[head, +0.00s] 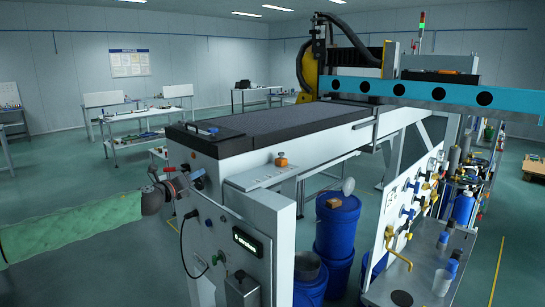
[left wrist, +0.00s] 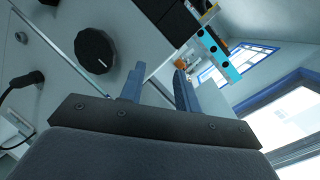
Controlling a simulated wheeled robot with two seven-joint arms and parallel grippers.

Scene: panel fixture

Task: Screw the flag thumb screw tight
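I cannot make out the flag thumb screw for certain in either view. A small orange-topped fitting (head: 281,160) stands on the light ledge of the machine in the head view, apart from my grippers. My left gripper (head: 188,179) is at the upper left end of the machine's panel (head: 205,218). In the left wrist view its two blue-grey fingers (left wrist: 157,82) stand apart, with nothing seen held between them. A black ridged round knob (left wrist: 96,51) with a white mark is on the panel, left of and apart from the fingers. My right gripper is not in view.
A black plug with a cable (left wrist: 24,82) sticks out of the panel left of the knob. A lit display (head: 246,242) is lower on the panel. Blue drums (head: 337,222) and a valve panel (head: 408,210) stand to the right.

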